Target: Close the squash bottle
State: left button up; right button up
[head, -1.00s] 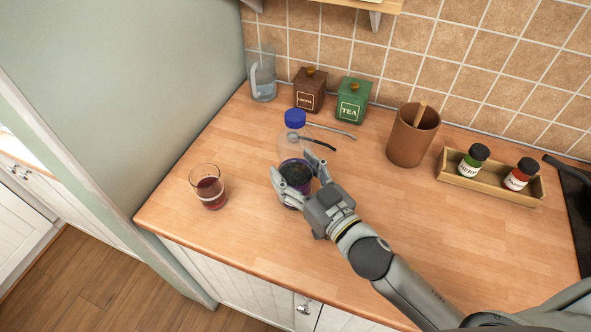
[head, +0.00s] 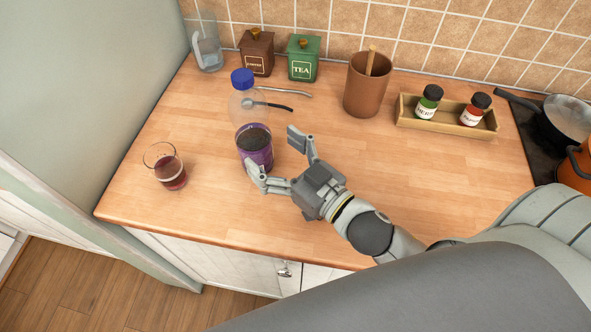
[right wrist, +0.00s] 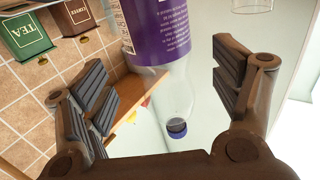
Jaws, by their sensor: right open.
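The squash bottle (head: 246,106) stands upright on the wooden counter. It is clear above, with a purple label (head: 257,150) and dark contents low down. A blue cap (head: 242,79) sits at its mouth; I cannot tell how tight it is. My right gripper (head: 276,157) is open, just right of and in front of the label, with one fingertip very near or touching the label's lower front. In the right wrist view the purple label (right wrist: 160,30) and blue cap (right wrist: 177,133) appear upside down, between and beyond the spread fingers (right wrist: 165,95). My left gripper is out of view.
A glass of red drink (head: 169,170) stands left of the bottle. Utensils (head: 280,107) lie behind it. A clear jug (head: 207,52), brown canister (head: 257,55), green tea canister (head: 302,60), brown pot (head: 368,88) and spice tray (head: 445,122) line the back. The counter's right-centre is clear.

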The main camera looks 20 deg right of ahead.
jog(key=v, duration=0.2)
jog(key=b+v, duration=0.1)
jog(key=shift+s+d+f, duration=0.2)
jog(key=shift+s, duration=0.15)
jog(key=shift+v, duration=0.95)
jog(key=shift+r, duration=0.2)
jog(key=shift+s, duration=0.1)
